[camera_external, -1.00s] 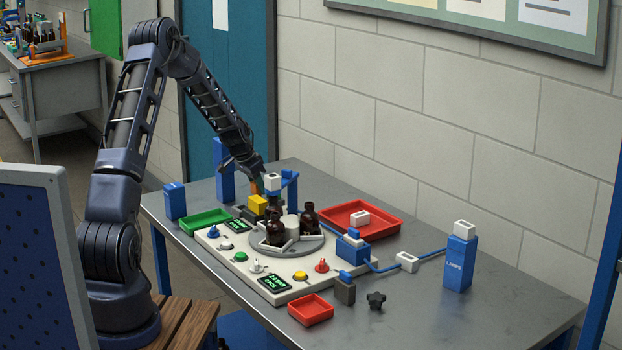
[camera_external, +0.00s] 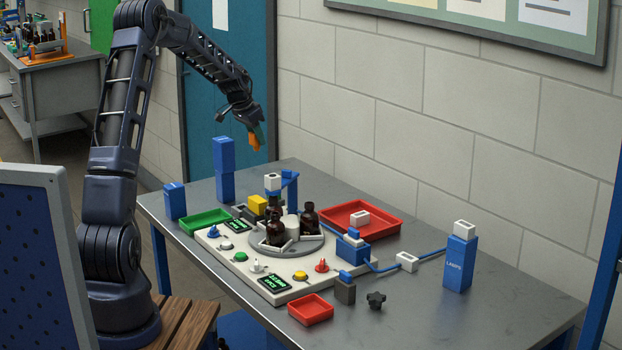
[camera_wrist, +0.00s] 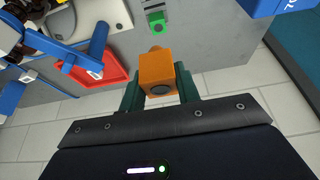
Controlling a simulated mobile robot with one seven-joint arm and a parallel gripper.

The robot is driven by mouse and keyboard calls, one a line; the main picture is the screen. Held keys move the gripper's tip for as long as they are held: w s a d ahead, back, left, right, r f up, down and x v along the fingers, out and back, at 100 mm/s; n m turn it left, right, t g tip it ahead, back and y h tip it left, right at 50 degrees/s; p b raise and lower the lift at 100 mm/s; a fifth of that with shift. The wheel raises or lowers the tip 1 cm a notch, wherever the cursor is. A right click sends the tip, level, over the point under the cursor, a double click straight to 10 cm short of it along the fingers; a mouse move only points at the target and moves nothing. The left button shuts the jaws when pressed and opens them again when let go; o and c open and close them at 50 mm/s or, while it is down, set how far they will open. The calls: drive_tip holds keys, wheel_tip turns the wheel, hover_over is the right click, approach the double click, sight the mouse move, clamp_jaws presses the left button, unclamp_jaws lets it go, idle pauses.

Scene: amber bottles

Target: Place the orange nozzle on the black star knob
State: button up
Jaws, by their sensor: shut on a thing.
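My gripper (camera_external: 255,137) is shut on the orange nozzle (camera_external: 254,142) and holds it in the air above the far left part of the table. In the wrist view the orange nozzle (camera_wrist: 157,72) sits between the two dark green fingers of my gripper (camera_wrist: 157,85). The black star knob (camera_external: 376,300) lies on the bare tabletop at the front right, well apart from my gripper. I cannot make out the knob in the wrist view.
A white console (camera_external: 208,240) with a grey turntable (camera_external: 313,244) and several amber bottles fills the middle of the table (camera_external: 430,320). A small red tray (camera_external: 311,310), a grey-blue post (camera_external: 345,289) and a tall blue LAMPS block (camera_external: 460,263) stand around the knob.

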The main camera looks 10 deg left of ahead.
drive_tip(key=s+d+m+g, duration=0.1)
drive_tip(key=s+d+m, duration=0.1)
drive_tip(key=s+d, duration=0.35)
drive_tip(key=s+d+m, duration=0.2)
drive_tip(key=s+d, duration=0.1)
drive_tip(key=d, duration=0.6)
wheel_tip(320, 180, up, 2)
drive_tip(key=m+g, duration=0.5)
drive_tip(key=m, duration=0.9)
hover_over(382, 300)
drive_tip(key=w+a, duration=0.2)
drive_tip(key=f, duration=1.9)
drive_tip(key=shift+s+d+f, duration=0.15)
drive_tip(key=shift+d+f, duration=0.05)
drive_tip(key=shift+d, duration=0.05)
drive_tip(key=shift+f, duration=0.1)
drive_tip(key=o, duration=1)
drive_tip(key=shift+c, duration=0.2)
